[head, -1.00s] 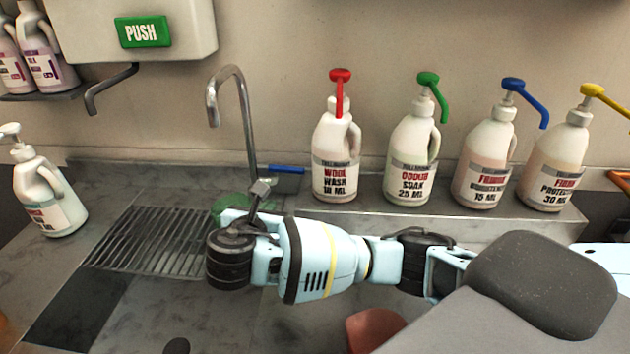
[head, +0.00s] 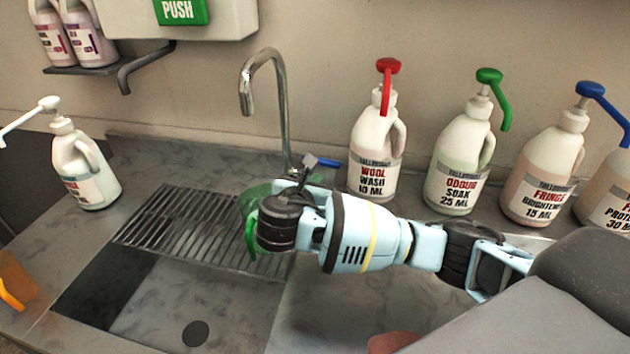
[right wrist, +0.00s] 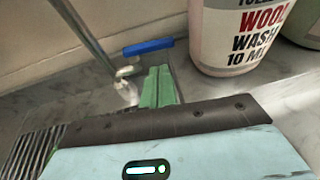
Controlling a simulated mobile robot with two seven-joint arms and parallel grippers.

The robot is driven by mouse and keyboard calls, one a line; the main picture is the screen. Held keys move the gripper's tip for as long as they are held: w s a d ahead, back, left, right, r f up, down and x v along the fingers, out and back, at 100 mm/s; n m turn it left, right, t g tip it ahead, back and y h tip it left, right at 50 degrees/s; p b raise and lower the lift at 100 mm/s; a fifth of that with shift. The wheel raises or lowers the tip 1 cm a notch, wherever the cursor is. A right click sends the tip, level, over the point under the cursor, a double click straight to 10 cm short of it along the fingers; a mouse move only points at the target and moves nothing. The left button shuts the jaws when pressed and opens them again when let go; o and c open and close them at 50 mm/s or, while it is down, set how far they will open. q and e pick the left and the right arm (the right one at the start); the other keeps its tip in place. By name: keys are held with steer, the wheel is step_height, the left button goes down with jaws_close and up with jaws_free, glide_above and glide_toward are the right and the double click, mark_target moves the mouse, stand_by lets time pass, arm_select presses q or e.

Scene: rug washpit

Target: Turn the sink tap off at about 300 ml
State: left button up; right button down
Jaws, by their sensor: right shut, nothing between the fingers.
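The tap (head: 284,110) is a grey gooseneck behind the sink, with its spout bent over to the left. Its blue lever (head: 330,160) points right from the base; it also shows in the right wrist view (right wrist: 148,47). A translucent green jug (head: 250,235) stands on the drain grate below the spout, mostly hidden behind my right wrist. Its level cannot be read, and no water stream is visible. My right gripper (right wrist: 160,72) has green fingers shut together and empty, just short of the lever and tap base, apart from them in the picture. My left gripper is out of view.
The wool wash bottle (head: 375,150) stands close right of the lever, with the odour soak bottle (head: 462,155) and others beyond it along the wall. Another pump bottle (head: 85,170) stands left of the drain grate (head: 180,225).

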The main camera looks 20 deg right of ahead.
mark_target(329, 167)
steer(key=x, duration=0.7)
steer(key=shift+w+d, duration=0.1)
